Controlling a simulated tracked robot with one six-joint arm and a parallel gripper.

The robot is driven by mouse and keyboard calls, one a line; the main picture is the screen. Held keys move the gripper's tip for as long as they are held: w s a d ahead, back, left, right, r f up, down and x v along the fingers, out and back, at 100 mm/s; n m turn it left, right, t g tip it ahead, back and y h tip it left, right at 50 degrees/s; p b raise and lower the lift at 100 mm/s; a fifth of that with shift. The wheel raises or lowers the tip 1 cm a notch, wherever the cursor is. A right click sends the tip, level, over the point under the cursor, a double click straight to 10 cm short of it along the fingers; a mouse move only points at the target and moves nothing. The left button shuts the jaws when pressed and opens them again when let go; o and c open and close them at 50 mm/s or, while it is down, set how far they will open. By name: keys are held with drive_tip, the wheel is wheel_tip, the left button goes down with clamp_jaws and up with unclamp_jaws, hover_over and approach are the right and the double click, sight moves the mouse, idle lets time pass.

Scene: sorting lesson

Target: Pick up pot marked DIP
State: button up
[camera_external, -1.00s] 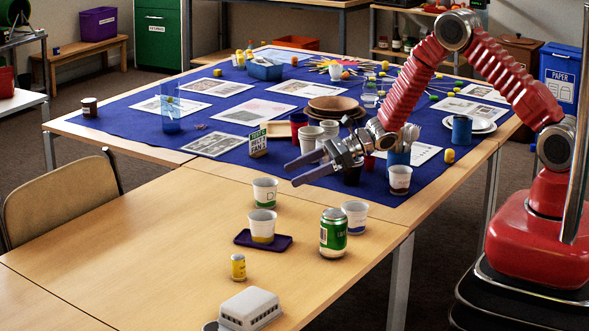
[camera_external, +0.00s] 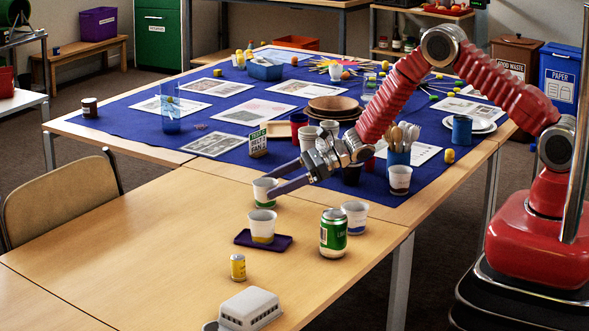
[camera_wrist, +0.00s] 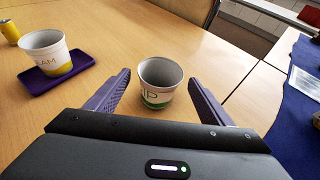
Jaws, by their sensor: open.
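The pot marked DIP (camera_external: 265,198) is a small white pot with a green band, upright and empty on the bare wooden table. In the wrist view, the letters "IP" show on the pot (camera_wrist: 158,97); the rest of its marking is hidden. My gripper (camera_external: 269,186) is open, its two fingers reaching left and slightly down at the pot. In the wrist view the pot lies between the open fingers of my gripper (camera_wrist: 160,78), with a gap on each side. Nothing is held.
A yellow-banded pot (camera_external: 262,226), its lettering ending in "AM", stands on a purple tray (camera_external: 282,242). A green can (camera_external: 333,240) and a blue-banded pot (camera_external: 354,216) stand to the right. A small yellow can (camera_external: 238,267) is nearer. The table's left part is clear.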

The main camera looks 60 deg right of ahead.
sight(255, 193)
drive_tip(key=shift+x, duration=1.6)
drive_tip(key=c, duration=1.1)
